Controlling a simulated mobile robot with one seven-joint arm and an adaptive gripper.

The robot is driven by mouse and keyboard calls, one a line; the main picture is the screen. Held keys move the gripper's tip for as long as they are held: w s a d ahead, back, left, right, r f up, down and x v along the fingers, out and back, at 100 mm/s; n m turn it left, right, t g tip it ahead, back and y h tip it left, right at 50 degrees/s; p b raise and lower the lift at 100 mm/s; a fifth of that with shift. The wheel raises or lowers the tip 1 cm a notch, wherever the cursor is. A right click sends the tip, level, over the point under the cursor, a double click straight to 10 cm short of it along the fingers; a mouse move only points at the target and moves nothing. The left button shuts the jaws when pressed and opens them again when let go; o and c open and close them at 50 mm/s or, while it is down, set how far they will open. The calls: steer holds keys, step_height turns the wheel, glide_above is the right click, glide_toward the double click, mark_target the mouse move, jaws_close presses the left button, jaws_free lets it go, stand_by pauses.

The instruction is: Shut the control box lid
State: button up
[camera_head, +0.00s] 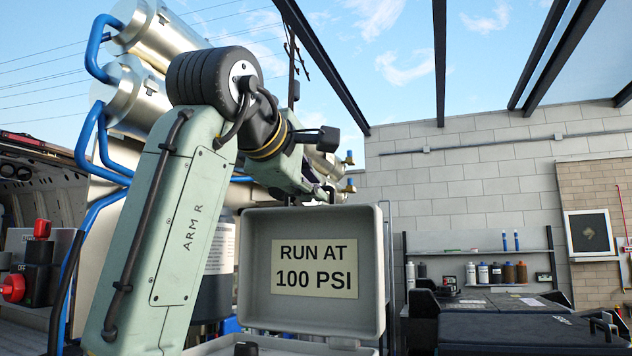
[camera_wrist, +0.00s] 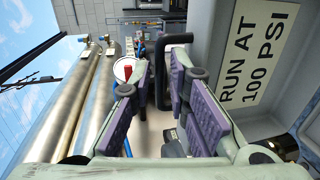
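The control box lid (camera_head: 257,232) stands open and upright in the head view, its inside bearing a "RUN AT 100 PSI" label. The box body (camera_head: 215,347) shows only as a rim at the bottom edge. My gripper (camera_head: 325,192) is at the lid's top edge, mostly hidden behind my arm there. In the wrist view, the purple-padded fingers of my gripper (camera_wrist: 160,85) are apart. The lid (camera_wrist: 220,28) stands just right of them. A dark curved bar (camera_wrist: 175,39) shows near the fingertips; I cannot tell if they touch it.
Metal cylinders (camera_head: 160,40) with blue pipes stand at the upper left. Red-knobbed fittings (camera_head: 38,255) are at the far left. A dark case (camera_head: 530,330) lies at the lower right, before a shelf of bottles (camera_head: 495,272).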

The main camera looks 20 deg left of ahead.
steer(key=shift+x, duration=1.3)
steer(key=shift+c, duration=0.2)
jaws_close()
